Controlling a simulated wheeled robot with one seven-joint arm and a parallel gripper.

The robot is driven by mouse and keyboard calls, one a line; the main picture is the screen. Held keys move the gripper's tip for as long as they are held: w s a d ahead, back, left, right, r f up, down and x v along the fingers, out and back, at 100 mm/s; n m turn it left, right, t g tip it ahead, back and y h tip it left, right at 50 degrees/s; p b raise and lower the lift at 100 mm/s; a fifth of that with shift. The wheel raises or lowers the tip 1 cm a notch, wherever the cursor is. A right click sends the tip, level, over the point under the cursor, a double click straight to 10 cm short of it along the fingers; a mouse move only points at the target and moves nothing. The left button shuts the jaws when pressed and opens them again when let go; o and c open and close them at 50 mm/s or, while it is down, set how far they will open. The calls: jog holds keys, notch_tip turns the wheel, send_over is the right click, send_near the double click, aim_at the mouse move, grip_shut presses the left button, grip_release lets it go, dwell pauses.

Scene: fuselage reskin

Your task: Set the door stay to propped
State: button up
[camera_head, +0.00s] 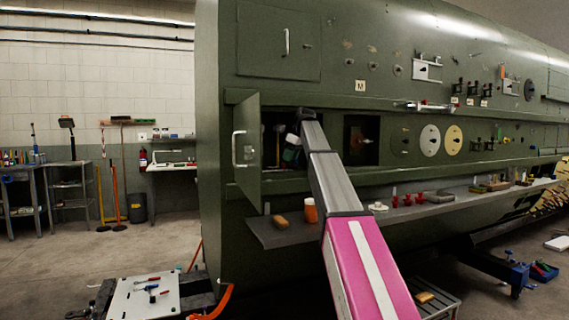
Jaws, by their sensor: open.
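A small green door (247,170) with a white handle (239,149) stands swung open on the fuselage side. It uncovers a dark compartment (270,135). I cannot make out the door stay; it may be hidden by my arm or too small to see. My arm reaches up to the compartment opening. My gripper (291,152) is at the compartment's mouth, just right of the open door, and shows only in part. Its fingertips are small and dark there. It is open, and I see nothing held in it. Whether it touches anything inside is not clear.
A ledge (285,232) below the door bears a tan block (280,222), an orange cup (310,211) and several red pieces. A second opening (360,139) lies right of my arm. A cart with tools (143,299) stands at lower left.

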jog(key=shift+w+a+f, duration=0.7)
jog(key=shift+a+f, duration=0.2)
jog(key=shift+a, duration=0.15)
jog(key=shift+w+a+f, duration=0.1)
jog(key=shift+a+f, duration=0.1)
jog(key=shift+f, duration=0.3)
grip_shut()
